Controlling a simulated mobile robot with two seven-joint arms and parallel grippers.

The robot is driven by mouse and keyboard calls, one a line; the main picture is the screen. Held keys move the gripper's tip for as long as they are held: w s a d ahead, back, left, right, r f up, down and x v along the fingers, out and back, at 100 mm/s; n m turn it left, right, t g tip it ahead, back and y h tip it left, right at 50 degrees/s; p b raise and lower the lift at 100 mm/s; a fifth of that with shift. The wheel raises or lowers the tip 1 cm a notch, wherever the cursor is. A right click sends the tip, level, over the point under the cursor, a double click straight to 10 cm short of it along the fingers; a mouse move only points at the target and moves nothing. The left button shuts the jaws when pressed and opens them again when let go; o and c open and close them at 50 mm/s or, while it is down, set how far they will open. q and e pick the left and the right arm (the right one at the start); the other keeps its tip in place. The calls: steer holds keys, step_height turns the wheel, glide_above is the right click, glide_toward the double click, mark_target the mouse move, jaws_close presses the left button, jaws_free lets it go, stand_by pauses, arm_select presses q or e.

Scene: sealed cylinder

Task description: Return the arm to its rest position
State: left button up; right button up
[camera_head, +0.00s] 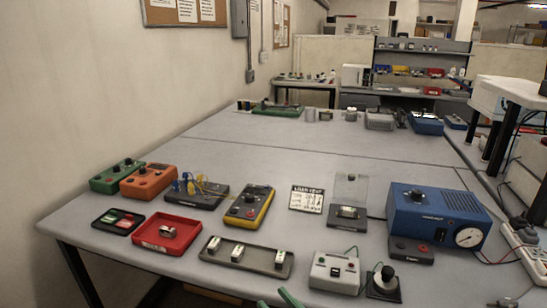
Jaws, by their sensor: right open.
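My right gripper (277,301) shows only as two green fingertips at the bottom edge, spread apart with nothing visible between them. It is in front of the long dark tray (275,264) and left of the grey box with buttons (335,272). The rest of that arm is out of frame. My left gripper is not in view. A red tray (183,243) with a small metal-and-dark piece in it sits at the left front of the grey table (120,270).
A blue machine with a gauge (437,208) stands at the right. A black knob on a base (384,282) is at the front right. A yellow meter (249,206), an orange box (148,181) and a green box (117,176) stand further back. The table's middle (310,150) is clear.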

steer(key=s+d+f+m+g+h, duration=0.1)
steer(key=s+d+f+m+h, duration=0.15)
steer(key=d+f+h, duration=0.35)
steer(key=s+d+f+m+g+h, duration=0.1)
steer(key=s+d+f+m+h, duration=0.2)
steer(key=f, duration=0.5)
steer(key=s+d+f+g+h, duration=0.1)
steer(key=s+d+f+g, duration=0.1)
steer(key=s, duration=0.4)
steer(key=s+d+f+g+h, duration=0.1)
steer(key=s+d+f+g, duration=0.1)
steer(key=s+d+f, duration=0.2)
steer(key=s+f, duration=0.3)
steer(key=shift+d+f, duration=0.3)
steer(key=shift+d, duration=0.1)
steer(key=shift+n, duration=0.25)
